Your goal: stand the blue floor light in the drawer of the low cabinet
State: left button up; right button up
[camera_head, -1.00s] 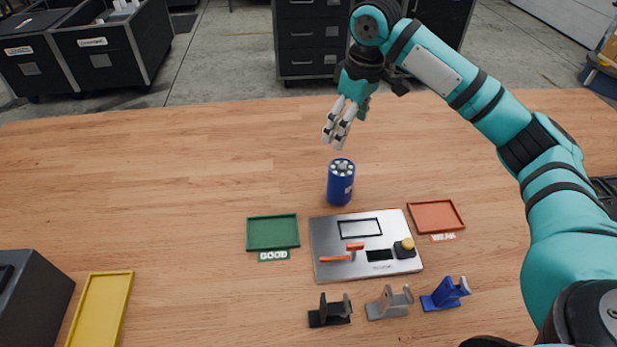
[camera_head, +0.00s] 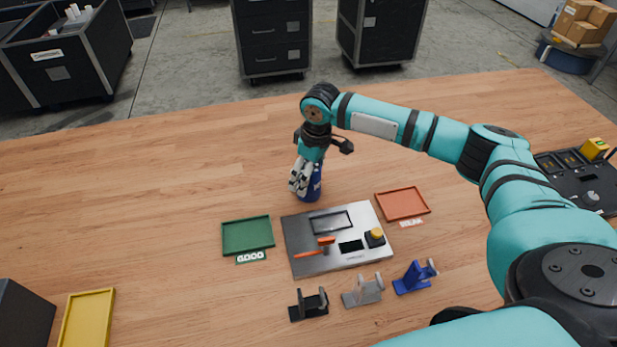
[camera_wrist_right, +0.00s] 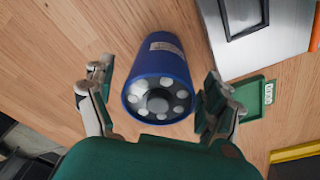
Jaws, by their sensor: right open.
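The blue floor light (camera_head: 315,186) stands upright on the wooden table, a short cylinder with pale round lamps on top. My right gripper (camera_head: 299,184) is lowered over it and partly hides it in the head view. In the right wrist view the light (camera_wrist_right: 160,58) is between the two open fingers of my right gripper (camera_wrist_right: 160,82), with a gap visible on each side. A dark box (camera_head: 24,318), cut off at the lower left, may be the low cabinet; I see no open drawer on it. My left gripper is not in view.
A metal plate fixture (camera_head: 300,262) lies in front of the light, between a green tray (camera_head: 248,236) and a red tray (camera_head: 403,204). Three small stands, one being blue (camera_head: 415,279), are nearer me. A yellow tray (camera_head: 86,325) lies beside the dark box.

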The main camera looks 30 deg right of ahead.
jog(key=shift+w+f, duration=0.1)
jog(key=shift+f, duration=0.85)
jog(key=shift+r, duration=0.1)
jog(key=c, duration=1.7)
